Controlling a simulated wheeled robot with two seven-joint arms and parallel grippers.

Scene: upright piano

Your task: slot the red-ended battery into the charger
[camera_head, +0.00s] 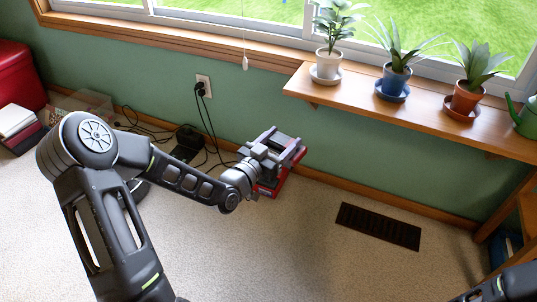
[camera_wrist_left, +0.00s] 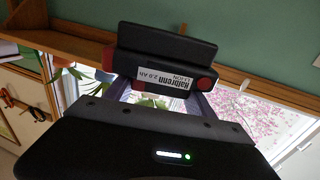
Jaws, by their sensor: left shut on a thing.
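My left gripper (camera_head: 284,150) is above the floor near the wall, shut on the red-ended battery (camera_wrist_left: 165,72). In the left wrist view the battery is a dark block with red ends and a white label reading "2.0 Ah", tilted between the fingers. In the head view the gripper largely hides it. A black box (camera_head: 188,140) among cords by the wall looks like the charger, but its slot cannot be made out. It is left of the gripper, apart from it. My right gripper is out of view; only part of that arm shows at lower right.
A red object (camera_head: 268,188) shows just below the left gripper. Black cords run to a wall outlet (camera_head: 203,86). A wooden shelf (camera_head: 348,98) with potted plants juts out at upper right. A dark floor vent (camera_head: 378,226) lies right of centre. Carpet in front is clear.

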